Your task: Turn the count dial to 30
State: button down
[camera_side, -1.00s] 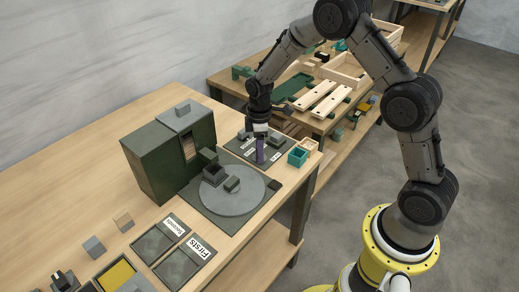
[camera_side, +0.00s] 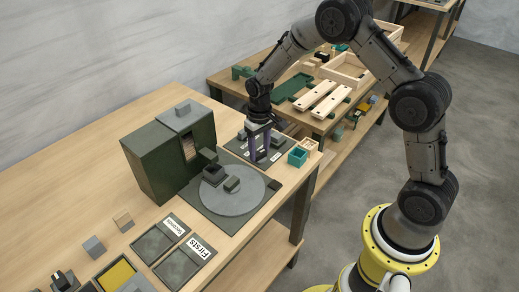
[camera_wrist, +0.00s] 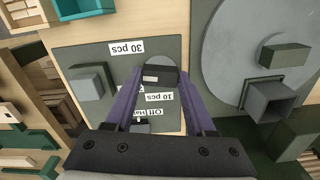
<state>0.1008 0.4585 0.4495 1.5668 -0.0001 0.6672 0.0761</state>
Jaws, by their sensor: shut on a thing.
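My gripper (camera_side: 259,157) points down over the dark panel (camera_wrist: 75,50) at the bench's right end. In the wrist view its two purple fingers (camera_wrist: 160,78) are shut on the grey count dial (camera_wrist: 162,64), one on each side. A small pale mark (camera_wrist: 150,79) shows on the dial. The "30 pcs" label (camera_wrist: 126,47) lies to the upper left of the dial. The "10 pcs" label (camera_wrist: 158,97) lies just below it. In the side view the fingers largely hide the dial.
A square grey block (camera_wrist: 88,84) stands on the panel left of the dial. A large round turntable (camera_side: 238,203) with blocks is close by, in front of a green cabinet (camera_side: 155,165). A teal bin (camera_side: 297,157) stands at the bench edge.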

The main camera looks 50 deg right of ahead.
aim_at(259, 153)
jog(key=shift+r+m, duration=0.1)
jog(key=shift+m, duration=1.8)
jog(key=shift+c, duration=1.2)
grip_release()
notch_tip(259, 153, up, 14)
